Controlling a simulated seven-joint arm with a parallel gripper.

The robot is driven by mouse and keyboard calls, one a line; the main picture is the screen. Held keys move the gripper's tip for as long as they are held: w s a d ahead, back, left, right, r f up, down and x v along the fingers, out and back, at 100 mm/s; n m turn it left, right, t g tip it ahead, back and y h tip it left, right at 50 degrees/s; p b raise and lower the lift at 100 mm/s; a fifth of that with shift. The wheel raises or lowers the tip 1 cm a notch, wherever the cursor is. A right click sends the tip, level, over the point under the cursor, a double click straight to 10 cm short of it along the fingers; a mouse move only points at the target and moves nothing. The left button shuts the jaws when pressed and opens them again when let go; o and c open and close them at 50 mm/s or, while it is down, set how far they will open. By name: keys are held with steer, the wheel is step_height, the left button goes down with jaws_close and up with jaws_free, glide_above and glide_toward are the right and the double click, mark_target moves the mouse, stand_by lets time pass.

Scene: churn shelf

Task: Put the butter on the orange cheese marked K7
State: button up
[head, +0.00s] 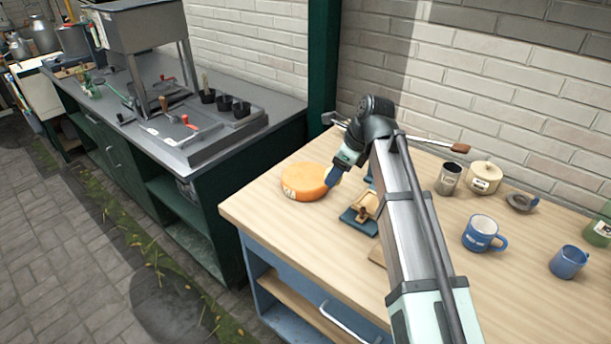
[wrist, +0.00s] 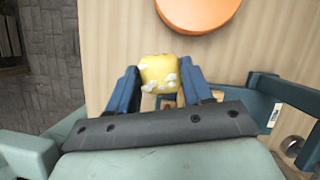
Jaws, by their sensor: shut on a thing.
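The butter is a yellow block with whitish patches (wrist: 159,73), held between the two blue fingers of my gripper (wrist: 159,84) in the wrist view. In the head view the butter is hidden behind my gripper (head: 334,178). An orange round cheese (head: 304,181) lies on the wooden table near its left end, with a pale label on its side too small to read. The cheese also shows at the top of the wrist view (wrist: 198,8), ahead of the butter and apart from it. In the head view my gripper is just right of the cheese.
A small blue-based wooden stand (head: 361,212) is right of the cheese. A metal cup (head: 449,178), a cream round pot (head: 484,177), a blue labelled mug (head: 481,234) and a plain blue mug (head: 568,262) stand further right. The table's front-left corner is bare.

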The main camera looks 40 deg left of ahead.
steer(key=a+r+n, duration=0.1)
steer(key=a+r, duration=0.1)
steer(key=a, duration=0.6)
glide_above(302, 174)
steer(key=d, duration=0.2)
steer(key=shift+n+g, duration=0.3)
steer(key=shift+n, duration=0.1)
steer(key=f, duration=0.8)
steer(key=shift+w+a+f, duration=0.2)
steer(key=shift+w+f, duration=0.1)
steer(key=shift+f, duration=0.1)
steer(key=shift+f, duration=0.15)
steer(key=o, duration=1)
steer(key=shift+o, duration=0.2)
steer(key=v, duration=1.2)
